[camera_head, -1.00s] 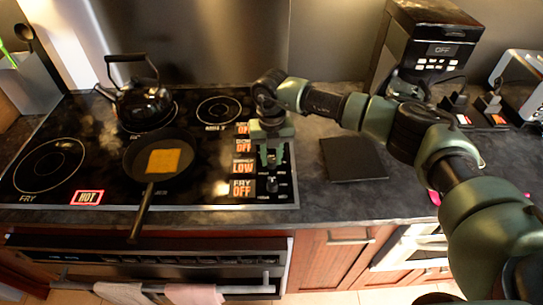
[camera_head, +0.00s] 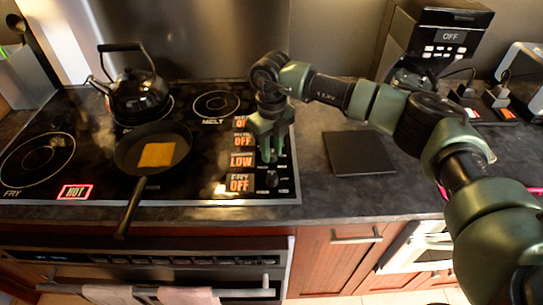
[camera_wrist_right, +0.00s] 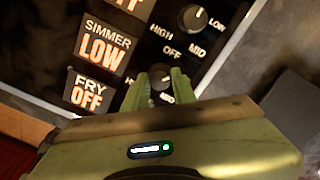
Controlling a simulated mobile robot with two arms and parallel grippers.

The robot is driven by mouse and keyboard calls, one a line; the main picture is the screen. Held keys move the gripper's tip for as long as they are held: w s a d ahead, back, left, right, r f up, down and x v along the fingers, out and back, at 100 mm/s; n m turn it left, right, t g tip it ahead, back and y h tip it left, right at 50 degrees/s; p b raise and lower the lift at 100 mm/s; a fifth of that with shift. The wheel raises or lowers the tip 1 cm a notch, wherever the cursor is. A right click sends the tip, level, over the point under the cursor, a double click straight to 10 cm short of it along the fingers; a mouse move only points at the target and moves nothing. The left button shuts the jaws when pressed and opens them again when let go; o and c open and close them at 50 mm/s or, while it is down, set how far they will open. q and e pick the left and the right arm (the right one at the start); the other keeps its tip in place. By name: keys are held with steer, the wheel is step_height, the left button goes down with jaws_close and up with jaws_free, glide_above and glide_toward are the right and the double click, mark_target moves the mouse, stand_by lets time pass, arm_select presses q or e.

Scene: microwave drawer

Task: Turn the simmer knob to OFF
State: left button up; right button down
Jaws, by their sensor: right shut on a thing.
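The black simmer knob (camera_wrist_right: 160,74) sits in the row of the orange SIMMER display, which reads LOW (camera_head: 241,161); the display also shows in the right wrist view (camera_wrist_right: 101,45). My right gripper (camera_head: 268,157) points down at the control strip on the right of the cooktop. In the right wrist view its green fingers (camera_wrist_right: 160,82) are shut on the simmer knob, one on each side. The fingers hide most of the knob, so its pointer cannot be read. My left gripper is not in view.
The FRY knob (camera_head: 271,178) lies just in front, beside its OFF display (camera_head: 239,183). Another knob (camera_wrist_right: 193,18) is behind. A pan (camera_head: 152,151) with a yellow slice and a kettle (camera_head: 138,94) stand on the cooktop. A black slab (camera_head: 358,153) lies to the right.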

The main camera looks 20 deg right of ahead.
mark_target(272, 153)
steer(key=n+b, duration=0.2)
steer(key=n, duration=0.1)
steer(key=shift+w+f+n+b, duration=0.1)
steer(key=shift+n+b, duration=0.2)
steer(key=shift+b, duration=0.05)
steer(key=shift+r+n+b, duration=0.2)
steer(key=shift+n+b, duration=0.85)
steer(key=shift+n, duration=0.75)
steer(key=c, duration=1.1)
jaws_free()
steer(key=shift+c, duration=0.2)
step_height(272, 153, up, 8)
steer(key=shift+f+b, duration=0.1)
steer(key=shift+b, duration=0.65)
